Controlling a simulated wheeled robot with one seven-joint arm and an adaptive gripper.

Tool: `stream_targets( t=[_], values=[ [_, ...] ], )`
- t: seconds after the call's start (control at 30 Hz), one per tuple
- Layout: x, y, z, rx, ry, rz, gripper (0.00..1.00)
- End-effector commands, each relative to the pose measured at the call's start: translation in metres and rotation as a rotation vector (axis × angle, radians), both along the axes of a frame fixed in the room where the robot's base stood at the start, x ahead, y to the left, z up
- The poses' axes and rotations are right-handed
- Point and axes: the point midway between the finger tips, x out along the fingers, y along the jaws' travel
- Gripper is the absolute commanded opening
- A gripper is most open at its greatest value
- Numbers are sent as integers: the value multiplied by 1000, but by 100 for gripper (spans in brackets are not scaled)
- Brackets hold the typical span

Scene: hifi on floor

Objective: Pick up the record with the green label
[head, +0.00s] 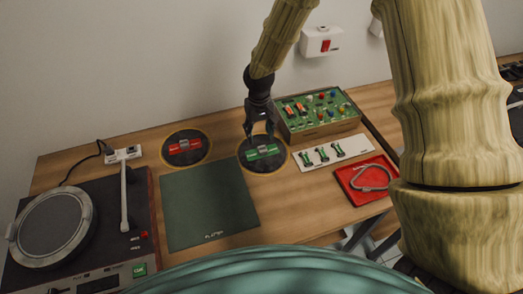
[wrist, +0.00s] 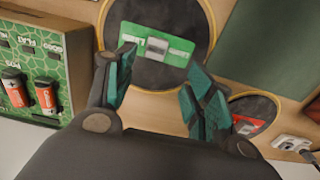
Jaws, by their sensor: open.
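The record with the green label (head: 252,163) lies flat on the wooden table, right of the middle in the head view. It is dark and round, with a green rectangular label and a grey block at its centre. The wrist view shows this record (wrist: 190,20) at the top, past the fingertips. My gripper (head: 260,132) is open and empty, pointing down above the record's far part. In the wrist view its two fingers (wrist: 160,75) are spread, with the record and bare table between them. The head view does not show clearly how high they are.
A red-label record (head: 186,148) lies to the left. A dark green mat (head: 205,205), a turntable (head: 95,215), a green control box (head: 318,112), a white card with green clips (head: 331,152) and a red tray (head: 347,180) with a cable surround it. The wall is close behind.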

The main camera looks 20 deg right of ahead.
Motion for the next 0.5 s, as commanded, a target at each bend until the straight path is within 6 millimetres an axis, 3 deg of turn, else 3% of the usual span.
stream_targets(
  t=[0.2, 0.5],
  values=[
    [0, -1, -20, -1, 1, 0, 54],
    [0, -1, -31, -1, 2, 3, 54]
  ],
)
